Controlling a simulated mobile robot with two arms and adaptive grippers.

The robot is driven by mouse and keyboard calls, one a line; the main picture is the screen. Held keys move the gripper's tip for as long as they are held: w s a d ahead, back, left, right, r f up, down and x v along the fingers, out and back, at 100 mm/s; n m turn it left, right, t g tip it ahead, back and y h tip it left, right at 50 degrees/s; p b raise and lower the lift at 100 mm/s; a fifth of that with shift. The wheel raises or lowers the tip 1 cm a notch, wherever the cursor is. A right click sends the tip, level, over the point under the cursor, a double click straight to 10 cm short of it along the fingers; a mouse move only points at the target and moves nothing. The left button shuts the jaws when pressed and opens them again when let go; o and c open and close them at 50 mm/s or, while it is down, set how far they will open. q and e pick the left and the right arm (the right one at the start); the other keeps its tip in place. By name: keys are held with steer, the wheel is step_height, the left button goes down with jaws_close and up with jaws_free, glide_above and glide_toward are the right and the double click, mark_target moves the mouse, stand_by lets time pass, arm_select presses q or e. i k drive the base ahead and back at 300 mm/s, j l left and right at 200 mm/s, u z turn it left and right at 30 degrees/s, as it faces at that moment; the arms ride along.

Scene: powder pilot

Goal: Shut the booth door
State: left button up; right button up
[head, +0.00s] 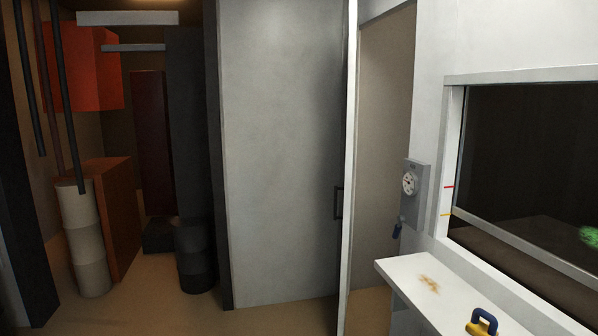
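The booth door (280,150) is a tall pale grey panel in the middle of the head view. A small dark handle (338,203) sits near its right edge. A bright white vertical edge (348,180) stands right beside the handle. To the right of that edge is an open gap (382,150), through which a beige wall and floor show, so the door appears to stand open. Which side the hinges are on cannot be told. Neither of my grippers shows in the head view.
A grey gauge box (416,190) hangs on the white wall right of the gap. Below the window (530,170), a white shelf (405,268) juts out, bearing a blue and yellow object (482,322). Barrels (82,240) (195,258) stand at left. Some tan floor is clear.

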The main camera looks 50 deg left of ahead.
mark_target(353, 22)
steer(key=i+j+u, duration=0.1)
steer(key=j, duration=0.3)
steer(key=j+u, duration=0.1)
steer(key=j, duration=0.25)
steer(key=i+j+u, duration=0.1)
steer(key=j, duration=0.25)
steer(key=i+j+u, duration=0.1)
steer(key=j, duration=0.25)
steer(key=i+j, duration=0.25)
steer(key=i+j+u, duration=0.15)
steer(key=j, duration=0.3)
steer(key=i+j, duration=0.15)
steer(key=j, duration=0.25)
steer(key=i+j, duration=0.15)
steer(key=j, duration=0.2)
steer(key=i+j, duration=0.15)
steer(key=j, duration=0.25)
steer(key=i+j, duration=0.15)
steer(key=j, duration=0.25)
